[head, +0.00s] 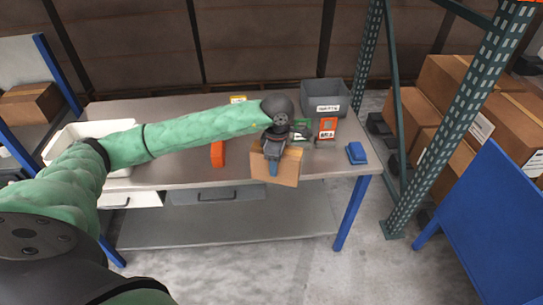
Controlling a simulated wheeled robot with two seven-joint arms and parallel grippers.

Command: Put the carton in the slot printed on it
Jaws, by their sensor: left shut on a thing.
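My left gripper (275,158), at the end of the green arm, is shut on a brown carton (287,168). The carton hangs at the front edge of the table (190,176), and I cannot tell whether it touches the table. Any print on it is too small to read. A grey bin (318,93) with a white label stands at the back right of the table. No slot can be clearly made out. My right gripper does not show.
An orange block (217,153), a small orange-red box (328,128) and a blue item (356,153) sit on the table. A white tray (65,133) is at the left. A rack post (443,140) and a blue panel (499,225) stand to the right.

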